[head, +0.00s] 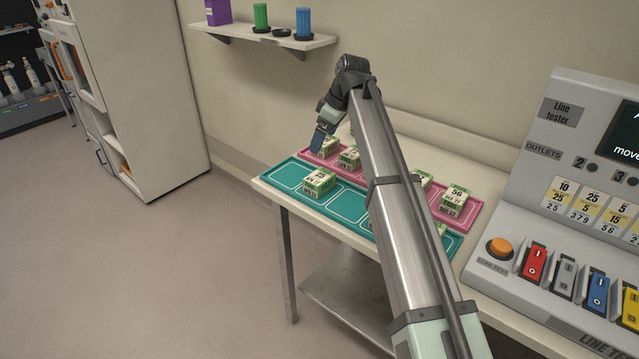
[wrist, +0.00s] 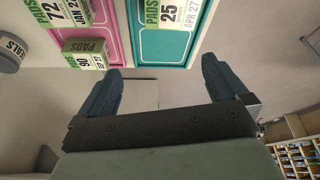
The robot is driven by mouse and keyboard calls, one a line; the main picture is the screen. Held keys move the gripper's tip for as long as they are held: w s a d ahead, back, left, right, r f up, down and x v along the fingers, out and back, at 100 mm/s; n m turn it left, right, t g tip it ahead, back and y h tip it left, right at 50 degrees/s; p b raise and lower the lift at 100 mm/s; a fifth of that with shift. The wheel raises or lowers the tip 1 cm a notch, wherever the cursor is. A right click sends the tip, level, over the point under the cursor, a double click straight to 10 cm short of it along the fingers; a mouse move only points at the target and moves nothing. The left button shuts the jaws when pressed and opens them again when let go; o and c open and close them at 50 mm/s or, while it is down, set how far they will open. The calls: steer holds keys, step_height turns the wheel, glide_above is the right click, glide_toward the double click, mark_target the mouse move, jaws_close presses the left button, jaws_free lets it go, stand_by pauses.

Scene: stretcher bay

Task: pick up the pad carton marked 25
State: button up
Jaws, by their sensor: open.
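The pad carton marked 25 (head: 319,184) is a green and white box on the teal mat (head: 345,205), near its left end. In the wrist view the carton marked 25 (wrist: 172,14) shows at the top edge, partly cut off, with APR 27 beside the number. My gripper (head: 319,140) is over the back left of the table, behind and above this carton and close to a carton on the pink mat. In the wrist view my gripper (wrist: 161,88) has its two blue fingers wide apart, with nothing between them. The carton marked 25 lies beyond the fingers, apart from them.
Other cartons stand on the pink mat (head: 438,213), including one marked 56 (head: 455,199). In the wrist view, cartons marked 72 (wrist: 60,12) and 90 (wrist: 84,54) are left of the 25. My arm hides part of both mats. A line tester (head: 575,215) stands at right.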

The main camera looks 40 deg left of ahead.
mark_target(320, 176)
steer(key=f+m+h, duration=0.1)
steer(key=f, duration=0.3)
steer(key=s+f+m+h, duration=0.1)
steer(key=f, duration=0.4)
steer(key=s+f, duration=0.1)
steer(key=f, duration=0.4)
steer(key=shift+s+m+t+h, duration=0.15)
steer(key=shift+m+t+h, duration=0.15)
steer(key=shift+m+h, duration=0.1)
steer(key=shift+r, duration=0.1)
steer(key=shift+c, duration=0.3)
steer(key=c, duration=0.7)
